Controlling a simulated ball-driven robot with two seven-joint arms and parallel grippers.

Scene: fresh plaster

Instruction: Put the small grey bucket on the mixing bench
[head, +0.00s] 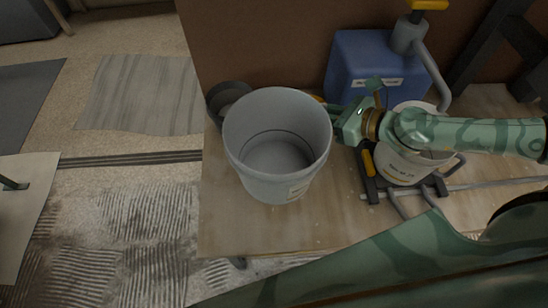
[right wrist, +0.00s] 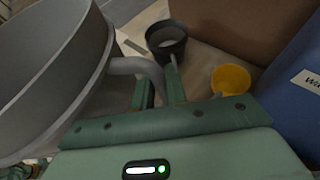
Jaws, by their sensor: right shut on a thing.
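The small grey bucket (head: 277,180) is upright and looks empty, with a pale label on its side. In the head view it is over the left part of the wooden bench (head: 240,225); I cannot tell whether its base touches the top. My right gripper (head: 342,125) comes from the right and meets the bucket's right side. In the right wrist view the bucket (right wrist: 40,75) fills the left, and the gripper (right wrist: 160,90) is shut on its curved grey handle (right wrist: 135,66). My left gripper is not in view.
A dark cup (head: 214,98) stands behind the bucket, and a yellow cup (right wrist: 230,78) shows in the wrist view. A blue container (head: 355,50) stands at the back. A labelled white bucket (head: 398,172) stands right. Bench front left is clear.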

